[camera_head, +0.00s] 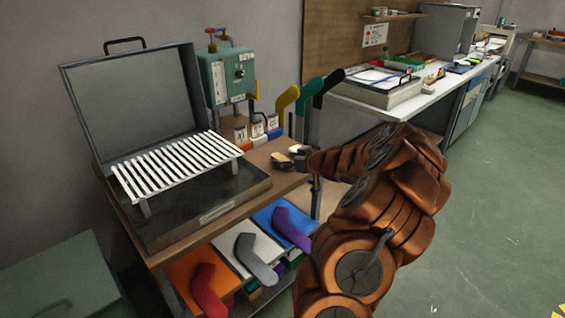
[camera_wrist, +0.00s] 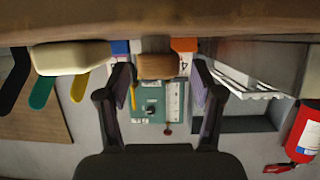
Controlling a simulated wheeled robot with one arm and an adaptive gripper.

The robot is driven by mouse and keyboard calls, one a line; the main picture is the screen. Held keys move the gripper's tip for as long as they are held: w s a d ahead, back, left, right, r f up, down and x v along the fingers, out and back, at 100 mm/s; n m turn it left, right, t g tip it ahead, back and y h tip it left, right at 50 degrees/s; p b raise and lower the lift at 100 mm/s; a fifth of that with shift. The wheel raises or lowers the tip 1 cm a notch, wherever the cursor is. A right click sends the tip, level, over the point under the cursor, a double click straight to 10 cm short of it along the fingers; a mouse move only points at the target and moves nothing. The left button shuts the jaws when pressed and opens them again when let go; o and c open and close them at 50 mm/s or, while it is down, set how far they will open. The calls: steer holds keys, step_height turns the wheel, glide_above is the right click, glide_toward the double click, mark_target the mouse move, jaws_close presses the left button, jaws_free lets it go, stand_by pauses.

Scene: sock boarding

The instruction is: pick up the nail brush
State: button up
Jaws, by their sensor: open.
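In the wrist view, which is upside down, a small brown wooden block-like thing (camera_wrist: 158,66), apparently the nail brush, lies on the wooden bench top (camera_wrist: 160,22). My gripper (camera_wrist: 160,82) is open, with one finger on each side of it in the picture and a gap on both sides. I cannot tell how far ahead of the fingertips it is. Its bristles are not clear. In the head view my gripper (camera_head: 292,160) is at the bench's right end, small and partly hidden by my arm.
A cream rounded thing (camera_wrist: 72,57) lies beside the brown block. Numbered cards (camera_head: 257,129) and a teal machine (camera_head: 228,75) stand behind. An open case-like press with a white slatted rack (camera_head: 178,165) fills the bench's left. Coloured sock shapes (camera_head: 287,97) stand upright at the back right.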

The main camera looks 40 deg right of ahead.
mark_target(282, 158)
steer(key=shift+x, duration=1.5)
steer(key=c, duration=1.2)
steer(key=shift+c, duration=0.2)
